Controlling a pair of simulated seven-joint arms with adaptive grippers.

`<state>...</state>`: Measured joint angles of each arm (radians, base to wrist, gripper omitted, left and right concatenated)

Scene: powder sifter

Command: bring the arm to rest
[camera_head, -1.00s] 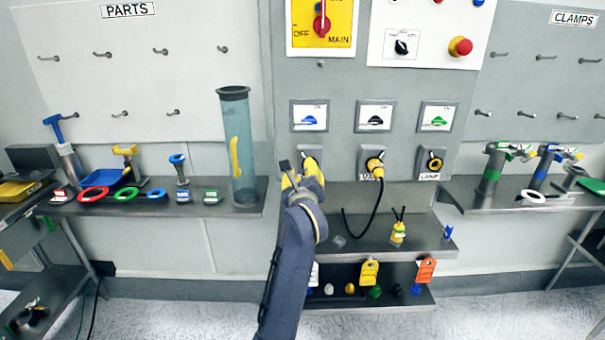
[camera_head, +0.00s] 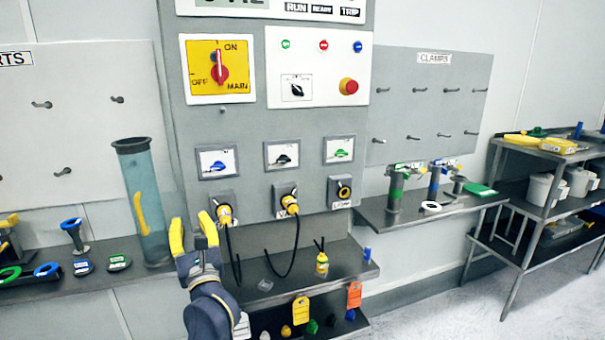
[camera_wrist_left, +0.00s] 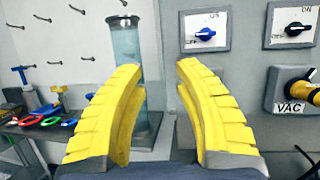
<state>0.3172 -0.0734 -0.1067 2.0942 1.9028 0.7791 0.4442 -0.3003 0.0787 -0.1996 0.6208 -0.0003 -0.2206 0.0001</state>
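My left gripper (camera_head: 192,232) is open and empty, in front of the wall panel and just left of the leftmost socket. In the left wrist view its two yellow fingers (camera_wrist_left: 154,115) stand wide apart with nothing between them. A yellow plug (camera_head: 225,214) sits in the leftmost socket, its black cable hanging down. It is apart from the fingers in the head view. A second yellow plug (camera_head: 290,204) sits in the middle socket; a yellow plug also shows above the VAC label in the left wrist view (camera_wrist_left: 300,92). My right gripper is not in view.
A tall clear blue tube (camera_head: 146,205) stands on the left shelf, close to my left gripper. The right socket (camera_head: 342,191) holds no plug. Clamps (camera_head: 396,190) stand on the right shelf.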

